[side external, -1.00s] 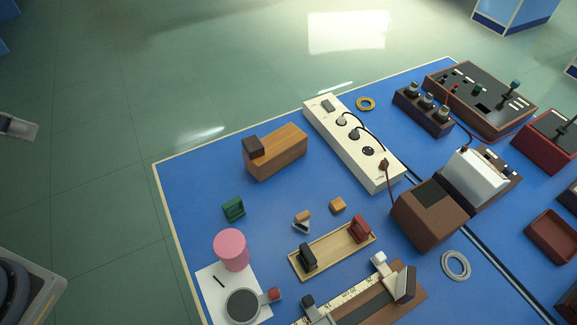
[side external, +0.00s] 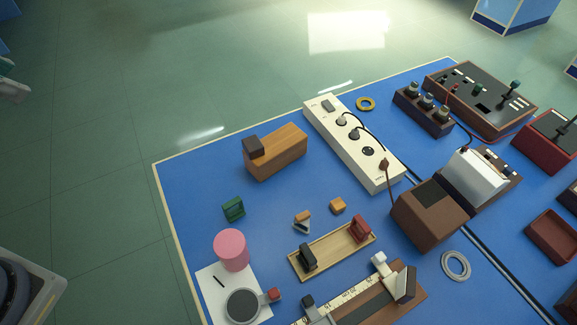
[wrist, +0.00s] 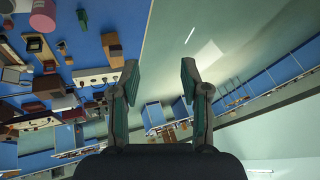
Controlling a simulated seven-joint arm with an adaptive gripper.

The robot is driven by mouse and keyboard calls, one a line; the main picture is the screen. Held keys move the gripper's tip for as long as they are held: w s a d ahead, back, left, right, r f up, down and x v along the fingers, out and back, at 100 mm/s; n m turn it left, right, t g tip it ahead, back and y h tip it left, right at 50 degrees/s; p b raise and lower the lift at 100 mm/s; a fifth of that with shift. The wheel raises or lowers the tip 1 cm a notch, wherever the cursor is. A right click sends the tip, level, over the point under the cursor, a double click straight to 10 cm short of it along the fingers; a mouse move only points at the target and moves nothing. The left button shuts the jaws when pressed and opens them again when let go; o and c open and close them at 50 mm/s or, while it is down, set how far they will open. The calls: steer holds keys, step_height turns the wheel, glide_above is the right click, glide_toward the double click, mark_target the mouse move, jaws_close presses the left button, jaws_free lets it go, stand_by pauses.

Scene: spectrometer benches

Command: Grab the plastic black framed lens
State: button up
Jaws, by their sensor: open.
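A small black framed piece (side external: 307,256) stands at the left end of a shallow wooden tray (side external: 331,254) in the side view. A red framed piece (side external: 359,229) stands at the tray's right end. My gripper (wrist: 160,78) is open and empty in the wrist view, pointing across the bench edge and floor. Only part of it shows at the left edge of the side view, well away from the bench.
On the blue bench (side external: 190,190) stand a pink cylinder (side external: 231,250), a green framed piece (side external: 233,209), a wooden block (side external: 276,151) and a white power strip (side external: 352,144). A ruled rail (side external: 345,302) lies in front of the tray.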

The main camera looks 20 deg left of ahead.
steer(key=w+d+r+m, duration=0.2)
steer(key=w+d+m, duration=0.3)
steer(key=w, duration=0.1)
steer(key=w+d+f+m+g+h, duration=0.1)
steer(key=w+d+m, duration=0.25)
steer(key=d, duration=0.35)
steer(key=w+d+f+m+g, duration=0.1)
steer(key=w+d+f+m, duration=0.15)
steer(key=d+m, duration=0.4)
steer(key=m+g, duration=0.4)
steer(key=m, duration=0.2)
glide_above(308, 252)
steer(key=f, duration=2.9)
steer(key=shift+s+d, duration=0.2)
steer(key=shift+d, duration=0.05)
steer(key=shift+w+a+f, duration=0.1)
steer(key=shift+a+f, duration=0.05)
steer(key=shift+f, duration=1.3)
steer(key=shift+w+a+f, duration=0.1)
steer(key=shift+f, duration=1.35)
jaws_close()
